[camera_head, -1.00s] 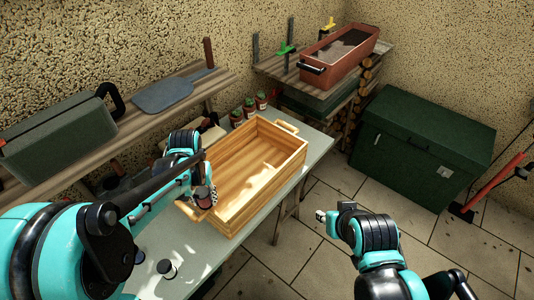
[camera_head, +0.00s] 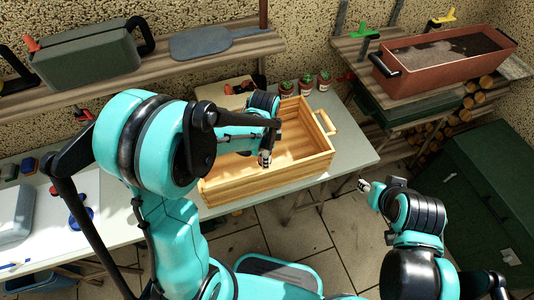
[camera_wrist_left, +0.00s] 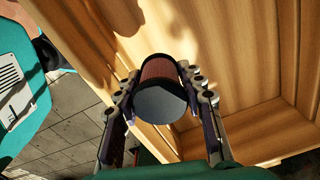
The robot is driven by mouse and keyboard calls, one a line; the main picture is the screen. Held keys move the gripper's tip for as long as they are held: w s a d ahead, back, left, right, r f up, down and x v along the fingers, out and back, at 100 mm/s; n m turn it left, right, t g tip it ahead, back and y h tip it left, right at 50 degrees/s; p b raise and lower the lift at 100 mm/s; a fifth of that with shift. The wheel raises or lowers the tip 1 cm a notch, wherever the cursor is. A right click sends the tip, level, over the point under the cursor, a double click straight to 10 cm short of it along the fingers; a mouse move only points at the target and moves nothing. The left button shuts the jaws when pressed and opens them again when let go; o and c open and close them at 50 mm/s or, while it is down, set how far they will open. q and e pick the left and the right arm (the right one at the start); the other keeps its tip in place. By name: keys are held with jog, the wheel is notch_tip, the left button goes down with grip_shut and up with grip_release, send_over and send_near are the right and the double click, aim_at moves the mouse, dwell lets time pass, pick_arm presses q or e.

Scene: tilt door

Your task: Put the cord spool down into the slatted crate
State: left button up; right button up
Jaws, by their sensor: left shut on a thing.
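The cord spool (camera_wrist_left: 160,82) has reddish-brown cord and a grey flat end. It is held between the two fingers of my left gripper (camera_wrist_left: 160,100) in the left wrist view. In the head view my left gripper (camera_head: 265,160) is over the inside of the slatted crate (camera_head: 290,178), near its front wall; the spool is hard to make out there. The wooden crate (camera_wrist_left: 286,45) also fills much of the left wrist view behind the spool. My right gripper (camera_head: 364,185) is off the table, right of the crate; its fingers are too small to read.
The crate stands on a pale workbench (camera_head: 358,155). Several small potted cacti (camera_head: 305,84) stand behind it. A shelf (camera_head: 215,54) with a green case (camera_head: 88,58) and a grey paddle (camera_head: 213,42) runs above. A dark green chest (camera_head: 490,190) stands at right.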

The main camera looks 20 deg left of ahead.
pick_arm(q)
jog(key=shift+s+f+m, duration=0.1)
jog(key=shift+s+m, duration=0.15)
jog(key=shift+m, duration=0.55)
jog(key=shift+d, duration=0.1)
notch_tip(320, 180, down, 8)
jog(key=b, duration=0.7)
jog(key=shift+f+b, duration=0.3)
jog(key=shift+b, duration=0.15)
jog(key=o, duration=1.2)
